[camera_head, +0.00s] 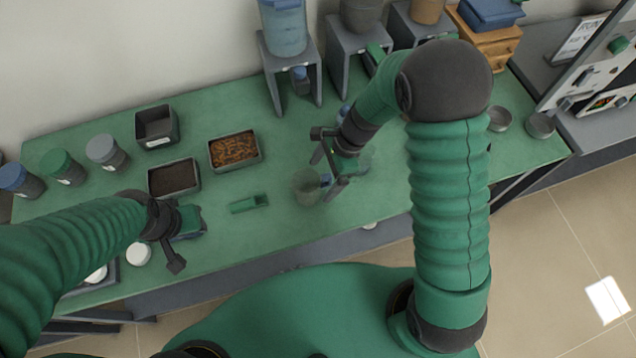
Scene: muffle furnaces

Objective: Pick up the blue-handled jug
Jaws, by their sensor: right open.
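A clear jug (306,188) stands on the green table near its front edge, with a small blue handle (326,180) on its right side. My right gripper (321,180) reaches down from the right and is open. Its fingers are spread around the handle side of the jug; I cannot tell whether they touch it. Another clear vessel (360,160) stands just behind and right of this gripper, partly hidden by it. My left gripper (178,246) is over the table's front left, beside a dark green object (188,222); its finger opening is unclear.
Trays of dark (174,178) and orange-brown (234,150) material and a green block (249,203) lie left of the jug. Lidded jars (62,166) stand at far left. Dispensers on grey stands (290,68) line the back. Metal cups (540,124) stand at right.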

